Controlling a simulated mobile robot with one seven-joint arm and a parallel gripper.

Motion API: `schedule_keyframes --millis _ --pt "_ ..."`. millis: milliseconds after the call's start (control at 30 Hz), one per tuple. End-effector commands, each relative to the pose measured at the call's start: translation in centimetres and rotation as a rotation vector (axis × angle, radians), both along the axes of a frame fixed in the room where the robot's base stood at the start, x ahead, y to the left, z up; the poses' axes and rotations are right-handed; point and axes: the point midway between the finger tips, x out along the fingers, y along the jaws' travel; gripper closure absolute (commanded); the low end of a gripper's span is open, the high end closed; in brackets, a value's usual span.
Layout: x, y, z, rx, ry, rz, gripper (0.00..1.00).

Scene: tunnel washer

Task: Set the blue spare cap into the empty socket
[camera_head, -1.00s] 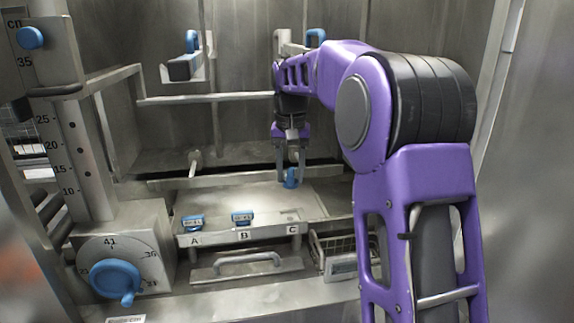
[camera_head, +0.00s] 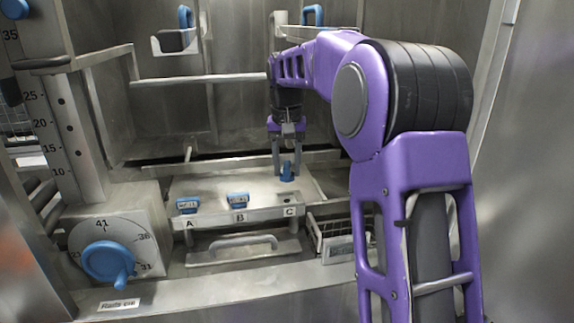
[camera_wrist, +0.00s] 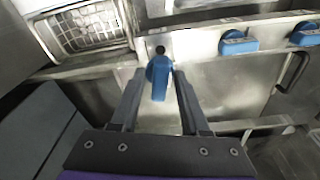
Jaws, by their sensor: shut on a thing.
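The blue spare cap (camera_head: 287,172) is held between the fingertips of my gripper (camera_head: 287,166), above the sloped steel panel (camera_head: 262,188). My gripper (camera_wrist: 155,88) is shut on the cap (camera_wrist: 158,80) in the wrist view, with a finger on either side. The empty socket (camera_head: 288,198) is at the panel's front right, above the letter C. It shows as a dark round hole (camera_wrist: 160,50) just beyond the cap in the wrist view. The cap looks apart from the socket; the exact height gap cannot be told.
Blue caps sit at A (camera_head: 188,205) and B (camera_head: 238,200), left of the socket. A wire basket (camera_head: 328,230) stands at the right, below the panel. A blue dial (camera_head: 108,262) is at the lower left. A steel bar (camera_head: 200,79) crosses behind the panel.

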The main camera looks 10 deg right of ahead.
Motion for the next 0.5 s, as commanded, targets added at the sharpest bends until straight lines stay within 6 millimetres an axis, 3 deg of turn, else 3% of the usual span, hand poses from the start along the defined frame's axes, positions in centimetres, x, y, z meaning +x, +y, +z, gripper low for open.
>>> schedule_keyframes --millis 500 --pt "0.0 0.0 -2.9 0.0 0.0 -0.001 1.0"
